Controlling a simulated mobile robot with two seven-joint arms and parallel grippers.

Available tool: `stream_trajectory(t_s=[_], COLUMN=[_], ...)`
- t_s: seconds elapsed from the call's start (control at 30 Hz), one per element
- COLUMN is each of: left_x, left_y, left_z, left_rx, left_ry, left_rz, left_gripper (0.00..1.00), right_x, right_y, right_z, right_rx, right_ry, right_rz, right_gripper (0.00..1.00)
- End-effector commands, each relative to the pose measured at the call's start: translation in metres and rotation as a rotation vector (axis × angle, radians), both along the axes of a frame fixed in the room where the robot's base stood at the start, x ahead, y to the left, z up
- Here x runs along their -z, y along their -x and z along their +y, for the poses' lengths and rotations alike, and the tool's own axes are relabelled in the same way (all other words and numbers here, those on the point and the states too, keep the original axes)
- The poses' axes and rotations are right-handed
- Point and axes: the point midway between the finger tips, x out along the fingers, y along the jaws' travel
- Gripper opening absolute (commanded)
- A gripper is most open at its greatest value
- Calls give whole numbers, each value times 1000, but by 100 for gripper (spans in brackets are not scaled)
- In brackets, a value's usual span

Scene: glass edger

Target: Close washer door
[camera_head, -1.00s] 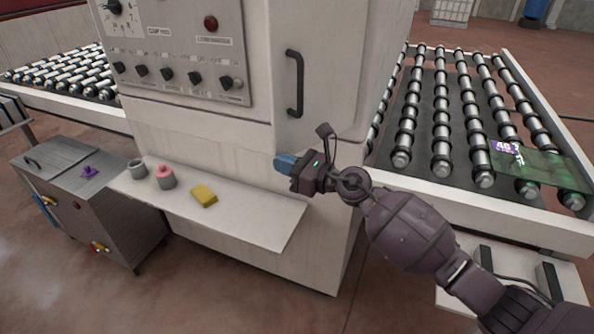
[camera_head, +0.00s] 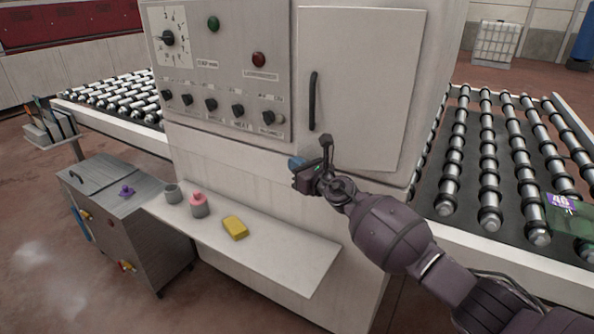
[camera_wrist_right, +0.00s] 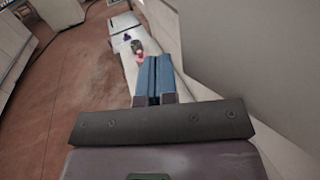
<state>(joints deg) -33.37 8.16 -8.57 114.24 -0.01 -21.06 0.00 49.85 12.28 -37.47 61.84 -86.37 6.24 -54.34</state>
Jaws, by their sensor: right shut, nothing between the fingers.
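The washer door (camera_head: 365,85) is a pale panel on the front of the white machine, with a dark vertical handle (camera_head: 313,101) near its left edge. It lies close to the machine front; I cannot tell if it is fully closed. My right gripper (camera_head: 296,163), with blue fingers, is below the handle, near the door's lower left corner, in front of the machine. Its fingers are together and empty. In the right wrist view the gripper (camera_wrist_right: 154,70) is shut, with a pale machine surface along its right. My left gripper is not in view.
A control panel (camera_head: 215,75) with knobs is left of the door. Below, a shelf (camera_head: 285,262) holds a yellow sponge (camera_head: 235,228) and cups. A metal cabinet (camera_head: 130,220) stands lower left. Roller conveyors (camera_head: 490,160) extend on both sides.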

Motion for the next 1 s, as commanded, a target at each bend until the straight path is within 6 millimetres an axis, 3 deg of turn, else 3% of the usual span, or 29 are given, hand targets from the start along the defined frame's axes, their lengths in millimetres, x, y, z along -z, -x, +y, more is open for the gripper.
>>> stream_trajectory(t_s=[0.1,0.33,0.6,1.0], left_x=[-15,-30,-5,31], left_y=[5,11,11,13], left_z=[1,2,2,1], left_rx=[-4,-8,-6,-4], left_ry=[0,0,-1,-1], left_rz=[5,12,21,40], left_gripper=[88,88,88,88], right_x=[-9,-4,4,4], right_y=[-16,-43,-73,-102], right_z=[3,1,-6,-15], right_rx=[87,279,401,422], right_ry=[-4,-1,3,4], right_rz=[-2,0,-1,2], right_gripper=[0,0,0,0])
